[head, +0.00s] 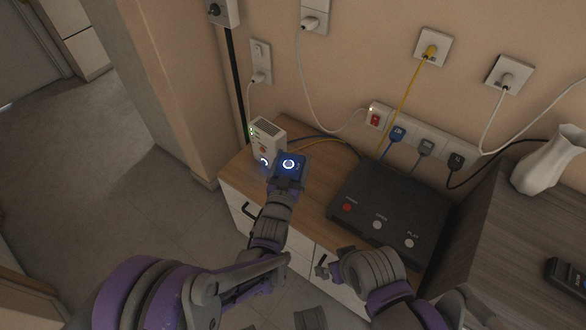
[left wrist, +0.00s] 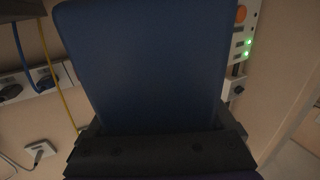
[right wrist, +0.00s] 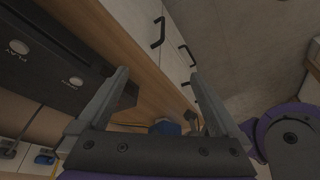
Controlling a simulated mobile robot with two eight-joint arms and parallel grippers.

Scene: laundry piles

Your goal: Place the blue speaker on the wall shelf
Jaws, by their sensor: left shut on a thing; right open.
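The blue speaker (head: 290,168), a small dark blue block with a glowing ring, is in my left gripper (head: 285,184), in front of the white device on the cabinet. In the left wrist view the blue speaker (left wrist: 150,65) fills the middle and hides the fingertips. My left gripper is shut on it. My right gripper (right wrist: 160,82) is open and empty, in front of the cabinet in the right wrist view. A small blue patch (right wrist: 166,128), probably the speaker, shows between its fingers. I cannot make out a wall shelf in any view.
A white device (head: 268,137) and a black player box (head: 388,213) stand on the wooden cabinet (head: 318,190). Cables run to wall sockets behind. A white vase (head: 550,160) stands on a dark surface at right. The floor (head: 120,170) at left is clear.

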